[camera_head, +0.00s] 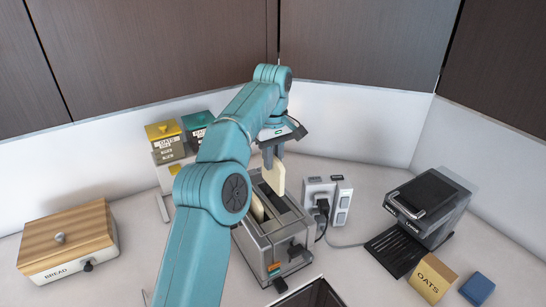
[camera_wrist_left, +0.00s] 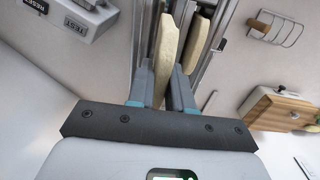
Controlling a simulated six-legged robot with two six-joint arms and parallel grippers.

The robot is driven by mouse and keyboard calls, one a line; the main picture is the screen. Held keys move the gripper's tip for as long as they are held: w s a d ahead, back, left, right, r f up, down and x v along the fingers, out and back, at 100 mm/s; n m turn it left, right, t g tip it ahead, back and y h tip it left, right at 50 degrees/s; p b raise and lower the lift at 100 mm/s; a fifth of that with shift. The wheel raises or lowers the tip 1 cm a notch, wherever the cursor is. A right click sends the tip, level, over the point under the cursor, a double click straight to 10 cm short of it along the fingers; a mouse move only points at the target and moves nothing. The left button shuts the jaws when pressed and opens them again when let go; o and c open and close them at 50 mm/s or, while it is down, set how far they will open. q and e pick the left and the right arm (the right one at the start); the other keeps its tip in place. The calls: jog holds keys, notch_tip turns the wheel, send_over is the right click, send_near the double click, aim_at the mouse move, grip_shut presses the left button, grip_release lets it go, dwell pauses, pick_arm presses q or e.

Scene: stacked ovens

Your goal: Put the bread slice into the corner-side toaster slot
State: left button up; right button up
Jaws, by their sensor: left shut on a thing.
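My left gripper (camera_head: 273,155) is shut on a pale bread slice (camera_head: 279,180) and holds it upright over the back, corner-side part of the metal toaster (camera_head: 262,247). In the left wrist view my gripper (camera_wrist_left: 164,78) has its fingers on either side of the held slice (camera_wrist_left: 166,42), which lines up with one slot. I cannot tell whether its lower edge is inside the slot. A second bread slice (camera_head: 257,209) sits in the other slot and shows in the left wrist view (camera_wrist_left: 196,42). My arm hides part of the toaster's left side. My right gripper is out of view.
A power outlet block (camera_head: 328,198) with a plugged cord stands close right of the toaster. A wooden-lidded bread box (camera_head: 68,240) is at left, oats canisters (camera_head: 165,142) behind my arm. A black machine (camera_head: 428,205) and oats box (camera_head: 432,278) stand at right.

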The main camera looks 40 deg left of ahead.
aim_at(274, 179)
pick_arm(q)
notch_tip(274, 179, down, 3)
jog(key=shift+w+r+b, duration=0.1)
jog(key=shift+w+b, duration=0.05)
jog(key=shift+b, duration=0.65)
notch_tip(274, 179, down, 2)
jog(key=shift+f+b, duration=0.1)
jog(key=shift+b, duration=0.7)
jog(key=shift+f+b, duration=0.8)
jog(key=shift+f, duration=0.3)
jog(key=o, duration=0.9)
